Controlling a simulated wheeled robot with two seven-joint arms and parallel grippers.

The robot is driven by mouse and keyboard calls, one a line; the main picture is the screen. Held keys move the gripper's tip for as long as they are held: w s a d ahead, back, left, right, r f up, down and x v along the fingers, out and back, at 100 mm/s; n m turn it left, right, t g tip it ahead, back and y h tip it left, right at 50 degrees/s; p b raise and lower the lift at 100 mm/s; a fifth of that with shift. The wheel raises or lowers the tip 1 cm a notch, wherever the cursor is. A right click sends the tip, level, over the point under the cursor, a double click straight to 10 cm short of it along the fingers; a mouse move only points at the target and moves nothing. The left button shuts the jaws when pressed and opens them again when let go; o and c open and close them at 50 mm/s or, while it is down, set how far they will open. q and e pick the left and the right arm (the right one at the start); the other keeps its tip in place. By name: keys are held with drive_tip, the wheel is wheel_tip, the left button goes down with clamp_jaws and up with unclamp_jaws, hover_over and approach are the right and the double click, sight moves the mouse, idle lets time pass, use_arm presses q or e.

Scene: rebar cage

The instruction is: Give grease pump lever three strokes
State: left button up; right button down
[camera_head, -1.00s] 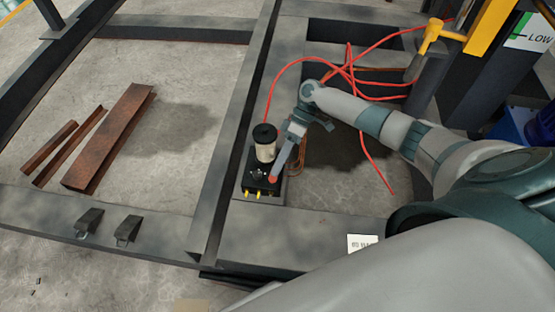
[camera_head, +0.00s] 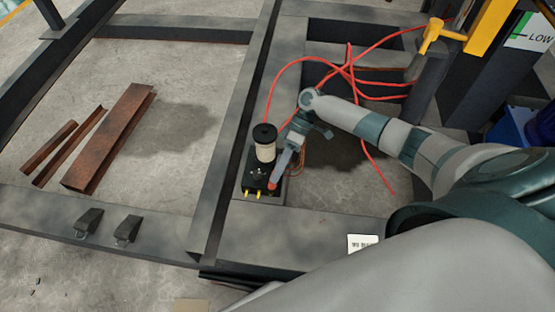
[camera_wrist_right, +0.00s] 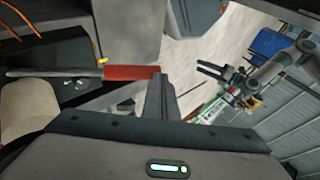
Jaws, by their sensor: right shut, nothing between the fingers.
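The grease pump (camera_head: 262,172) is a black box with a cream, black-lidded reservoir (camera_head: 265,150), on the dark frame. Its lever's red grip (camera_head: 272,185) shows at the box's right side. In the right wrist view the lever (camera_wrist_right: 60,73) lies level, its red grip (camera_wrist_right: 128,72) reaching my fingers. My right gripper (camera_head: 276,176) is shut and empty, pointing down with its fingertips at the red grip; exact contact is unclear. It also shows in the wrist view (camera_wrist_right: 159,84). What seems to be my left gripper (camera_wrist_right: 210,70) is small there; its jaws are unclear.
Red hoses (camera_head: 350,75) loop behind the pump and arm. A yellow lever handle (camera_head: 433,38) stands at upper right. Rusty steel pieces (camera_head: 115,138) lie on the floor at left. Two dark wedge-shaped blocks (camera_head: 89,222) sit on the front beam.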

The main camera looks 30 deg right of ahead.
drive_tip(key=shift+s+f, duration=0.1)
drive_tip(key=shift+f, duration=0.05)
drive_tip(key=shift+s+a+f, duration=0.25)
drive_tip(key=shift+f, duration=0.35)
idle(0.4)
drive_tip(key=shift+s+a+f+b, duration=0.25)
drive_tip(key=shift+f+b, duration=0.1)
drive_tip(key=shift+f, duration=0.3)
drive_tip(key=shift+s+a+f, duration=0.15)
drive_tip(key=shift+s+f, duration=0.1)
drive_tip(key=shift+f, duration=0.25)
